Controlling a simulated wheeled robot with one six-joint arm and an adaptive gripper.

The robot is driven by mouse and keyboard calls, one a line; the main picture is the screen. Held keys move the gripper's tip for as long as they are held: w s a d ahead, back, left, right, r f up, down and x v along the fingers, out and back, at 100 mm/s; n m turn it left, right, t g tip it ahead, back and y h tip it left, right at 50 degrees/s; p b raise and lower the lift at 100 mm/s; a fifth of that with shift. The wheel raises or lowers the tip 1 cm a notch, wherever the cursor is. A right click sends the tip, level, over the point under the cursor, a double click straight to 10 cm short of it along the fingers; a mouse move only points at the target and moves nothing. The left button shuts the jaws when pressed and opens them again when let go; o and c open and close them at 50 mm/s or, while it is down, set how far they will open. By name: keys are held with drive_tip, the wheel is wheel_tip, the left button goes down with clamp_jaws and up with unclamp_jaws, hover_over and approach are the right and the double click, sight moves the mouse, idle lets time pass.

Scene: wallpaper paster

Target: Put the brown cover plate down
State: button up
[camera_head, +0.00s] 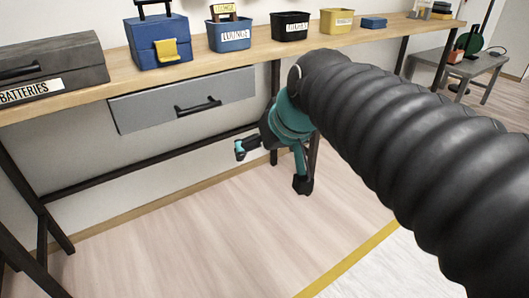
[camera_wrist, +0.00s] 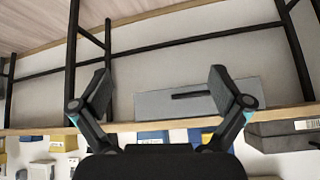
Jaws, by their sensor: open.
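My gripper (camera_head: 271,168) hangs in front of the workbench, below the level of its top and to the right of the grey drawer. Its two fingers are spread wide. In the wrist view the gripper (camera_wrist: 161,82) is open with nothing between the fingers, and the picture is upside down. I cannot make out a brown cover plate in either view. My black ribbed arm covers much of the right side of the head view and hides part of the floor and bench there.
The wooden workbench (camera_head: 205,62) carries a grey batteries box (camera_head: 60,65), a blue toolbox (camera_head: 158,42), a blue lounge bin (camera_head: 230,36), a black bin (camera_head: 290,26) and a yellow bin (camera_head: 337,21). The drawer (camera_head: 150,107) is under it. The floor (camera_head: 190,240) in front is clear.

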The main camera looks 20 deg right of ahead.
drive_tip(key=s+d+f+g+h, duration=0.1)
drive_tip(key=s+f, duration=1)
drive_tip(key=shift+d+m+g, duration=0.25)
drive_tip(key=shift+m+g, duration=0.05)
drive_tip(key=shift+m, duration=0.1)
drive_tip(key=shift+r, duration=0.1)
wheel_tip(320, 180, up, 8)
drive_tip(key=p, duration=0.8)
drive_tip(key=shift+r, duration=0.1)
